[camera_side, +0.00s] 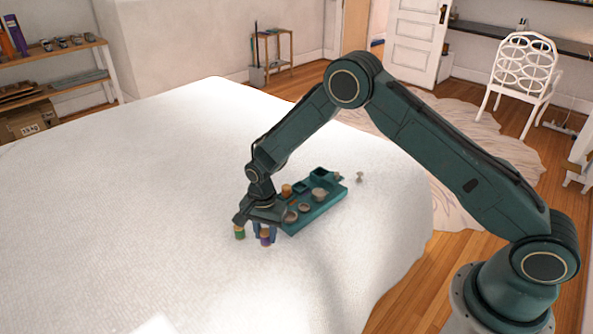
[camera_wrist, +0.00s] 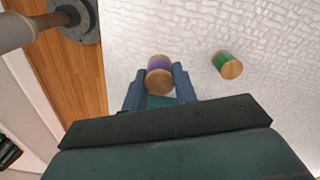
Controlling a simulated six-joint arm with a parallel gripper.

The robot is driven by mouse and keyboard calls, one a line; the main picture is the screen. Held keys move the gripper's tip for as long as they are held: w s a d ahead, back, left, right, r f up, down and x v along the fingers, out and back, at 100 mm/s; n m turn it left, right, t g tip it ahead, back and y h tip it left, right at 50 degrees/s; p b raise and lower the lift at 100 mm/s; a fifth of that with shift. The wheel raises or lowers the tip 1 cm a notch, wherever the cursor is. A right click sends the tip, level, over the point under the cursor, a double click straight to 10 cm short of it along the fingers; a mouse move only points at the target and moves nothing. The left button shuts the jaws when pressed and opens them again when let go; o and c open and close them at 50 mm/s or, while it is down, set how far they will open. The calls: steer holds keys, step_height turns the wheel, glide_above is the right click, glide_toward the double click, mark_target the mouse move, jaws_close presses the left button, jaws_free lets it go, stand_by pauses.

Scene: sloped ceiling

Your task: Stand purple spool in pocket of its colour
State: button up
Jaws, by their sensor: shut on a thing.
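The purple spool (camera_side: 265,238) has a pale wooden end and is between the fingers of my gripper (camera_side: 264,229), low at the near side of the teal tray (camera_side: 322,207). In the wrist view the spool (camera_wrist: 159,75) sits between the two blue fingertips of my gripper (camera_wrist: 160,88), which are shut on it. I cannot tell whether the spool touches the white cloth. The tray has several pockets and items in it. My gripper hides its left end, and the pocket colours are too small to tell.
A green spool (camera_side: 239,233) stands on the white-covered surface (camera_side: 130,200) just left of my gripper; it also shows in the wrist view (camera_wrist: 228,65). An orange-topped piece (camera_side: 287,190) is by the tray's far side. A small pale item (camera_side: 360,177) stands beyond the tray. The left is clear.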

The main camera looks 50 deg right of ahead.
step_height(320, 180, up, 15)
steer(key=shift+r, duration=0.2)
stand_by(0.7)
step_height(320, 180, up, 4)
glide_above(300, 189)
steer(key=shift+f, duration=0.1)
steer(key=shift+f, duration=0.1)
step_height(300, 189, down, 20)
steer(key=shift+r, duration=0.1)
stand_by(1.1)
steer(key=shift+f, duration=0.45)
